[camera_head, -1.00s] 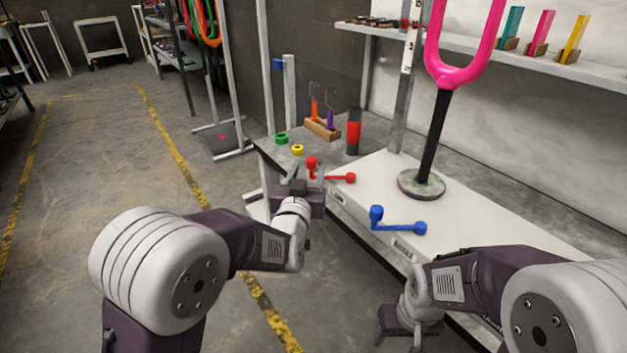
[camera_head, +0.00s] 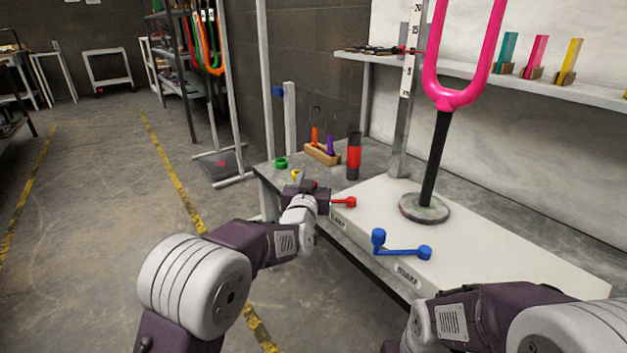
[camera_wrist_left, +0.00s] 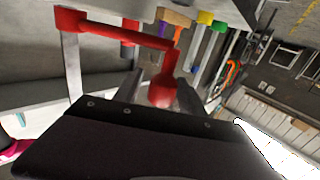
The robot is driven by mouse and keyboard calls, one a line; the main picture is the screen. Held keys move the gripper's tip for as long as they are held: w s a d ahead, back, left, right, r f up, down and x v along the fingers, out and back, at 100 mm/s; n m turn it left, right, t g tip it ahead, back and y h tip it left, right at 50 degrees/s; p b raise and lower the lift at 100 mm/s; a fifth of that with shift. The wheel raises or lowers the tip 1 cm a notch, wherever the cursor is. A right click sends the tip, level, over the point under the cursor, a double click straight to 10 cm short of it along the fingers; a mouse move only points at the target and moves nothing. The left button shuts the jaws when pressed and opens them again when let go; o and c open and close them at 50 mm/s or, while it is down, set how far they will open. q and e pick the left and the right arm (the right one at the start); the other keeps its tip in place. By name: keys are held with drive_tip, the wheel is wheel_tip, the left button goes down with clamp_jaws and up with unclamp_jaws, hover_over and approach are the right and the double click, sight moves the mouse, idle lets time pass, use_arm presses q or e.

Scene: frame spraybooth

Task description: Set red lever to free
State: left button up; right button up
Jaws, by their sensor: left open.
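The red lever (camera_head: 350,202) is on the left part of the white raised panel. Its round end on the panel and a short piece of arm show; my left gripper hides most of the rest in the head view. In the left wrist view the red lever (camera_wrist_left: 120,31) shows as a bar with a hub at upper left and a handle ending in a ball knob. My left gripper (camera_head: 303,180) is at the handle end. In the wrist view its open fingers (camera_wrist_left: 160,92) stand either side of the knob; contact cannot be told. My right gripper is out of frame.
A blue lever (camera_head: 402,251) sits on the white panel (camera_head: 480,250) to the right. A pink fork-shaped frame (camera_head: 455,98) stands behind on a round base. A red and black cylinder (camera_head: 353,158), a wooden holder (camera_head: 322,154) and a green ring (camera_head: 281,162) are behind my left gripper.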

use_arm(q)
clamp_jaws()
idle(1.3)
